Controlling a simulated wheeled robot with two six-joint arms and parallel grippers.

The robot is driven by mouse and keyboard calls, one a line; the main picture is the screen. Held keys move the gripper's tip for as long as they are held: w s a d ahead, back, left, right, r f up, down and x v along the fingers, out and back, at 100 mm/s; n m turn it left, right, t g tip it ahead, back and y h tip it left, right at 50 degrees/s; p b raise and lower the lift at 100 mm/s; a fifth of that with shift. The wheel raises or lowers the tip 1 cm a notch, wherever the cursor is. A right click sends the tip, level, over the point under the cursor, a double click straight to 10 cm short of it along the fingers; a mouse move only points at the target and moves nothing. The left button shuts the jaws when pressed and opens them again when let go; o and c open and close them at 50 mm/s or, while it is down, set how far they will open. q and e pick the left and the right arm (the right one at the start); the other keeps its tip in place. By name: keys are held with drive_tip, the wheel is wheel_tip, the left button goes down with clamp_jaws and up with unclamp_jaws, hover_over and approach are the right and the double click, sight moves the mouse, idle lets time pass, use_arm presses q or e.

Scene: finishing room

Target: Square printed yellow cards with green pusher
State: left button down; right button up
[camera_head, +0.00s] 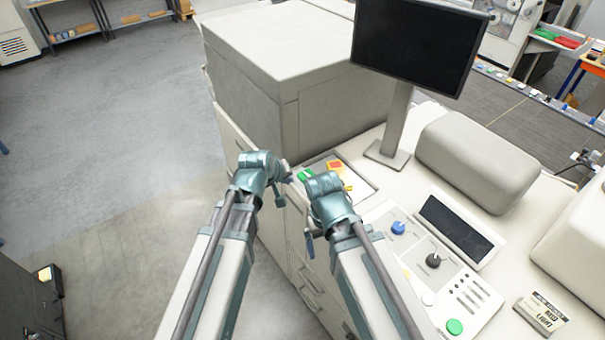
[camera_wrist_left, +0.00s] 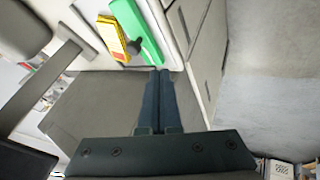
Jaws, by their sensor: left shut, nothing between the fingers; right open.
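The green pusher (camera_head: 307,174) lies in a shallow tray (camera_head: 368,186) on the machine's pale top, partly hidden by my arms. A yellow and orange card stack (camera_head: 335,166) lies just right of it. In the left wrist view the green pusher (camera_wrist_left: 136,28) is a long block with a dark knob, beside the yellow cards (camera_wrist_left: 112,38) with red print. My left gripper (camera_head: 287,173) is shut and empty, just left of the pusher; its closed fingers (camera_wrist_left: 160,72) point towards it. My right gripper (camera_head: 318,182) is open, near the tray; its fingers are mostly hidden by its wrist.
A monitor (camera_head: 420,45) on a stand rises behind the tray. A large grey housing (camera_head: 280,75) stands behind my left gripper. A control panel (camera_head: 440,260) with knobs and buttons lies right of my right arm. Open floor (camera_head: 120,160) is at left.

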use_arm(q)
drive_tip(key=b, duration=0.8)
approach(308, 180)
wheel_tip(308, 180, down, 2)
drive_tip(key=s+a, duration=0.1)
drive_tip(key=s, duration=0.1)
drive_tip(key=shift+w+d+f, duration=0.2)
drive_tip(key=shift+w+d, duration=0.55)
drive_tip(key=shift+d, duration=0.3)
drive_tip(key=shift+w+d, duration=0.2)
drive_tip(key=shift+d, duration=0.3)
drive_tip(key=shift+d, duration=0.1)
drive_tip(key=w+d, duration=0.1)
drive_tip(key=d, duration=0.1)
drive_tip(key=w+d, duration=0.3)
drive_tip(key=d, duration=0.1)
drive_tip(key=shift+w, duration=0.25)
drive_tip(key=shift+s+a, duration=0.1)
